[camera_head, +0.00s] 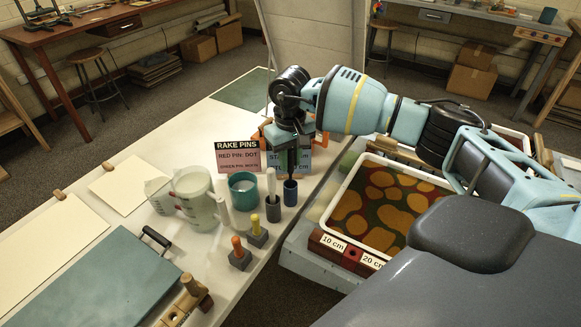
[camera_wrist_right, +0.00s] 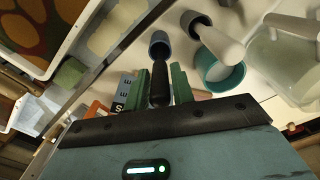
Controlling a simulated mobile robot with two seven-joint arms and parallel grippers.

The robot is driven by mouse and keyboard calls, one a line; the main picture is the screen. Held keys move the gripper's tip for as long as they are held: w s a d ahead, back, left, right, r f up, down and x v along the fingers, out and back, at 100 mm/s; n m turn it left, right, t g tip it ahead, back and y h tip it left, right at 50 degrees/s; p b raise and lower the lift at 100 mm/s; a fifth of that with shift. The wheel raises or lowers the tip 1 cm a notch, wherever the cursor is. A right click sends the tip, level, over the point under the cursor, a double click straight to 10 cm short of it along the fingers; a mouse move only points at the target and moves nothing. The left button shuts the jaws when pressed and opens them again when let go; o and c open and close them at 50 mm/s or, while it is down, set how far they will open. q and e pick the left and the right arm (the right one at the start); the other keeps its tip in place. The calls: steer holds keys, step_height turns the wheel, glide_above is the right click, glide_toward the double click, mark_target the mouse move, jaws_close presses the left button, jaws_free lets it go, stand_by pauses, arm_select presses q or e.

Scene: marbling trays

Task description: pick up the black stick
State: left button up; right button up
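The black stick (camera_wrist_right: 160,88) stands with its far end in a small blue cup (camera_wrist_right: 159,42). In the right wrist view it lies between the two green fingers of my right gripper (camera_wrist_right: 160,74), one on each side. I cannot tell whether the fingers press on it. In the head view my right gripper (camera_head: 291,150) points down over the blue cup (camera_head: 290,194), and the black stick (camera_head: 292,168) shows just above the cup's rim. My left gripper is not in view.
Close to the blue cup stand a grey holder with a white-handled tool (camera_head: 272,206), a teal cup (camera_head: 243,190) and white jugs (camera_head: 196,203). A rake pins sign (camera_head: 238,157) stands behind. A tray of orange and green paint (camera_head: 335,202) lies to the right.

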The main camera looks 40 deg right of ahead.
jaws_close()
steer(key=shift+r, duration=0.15)
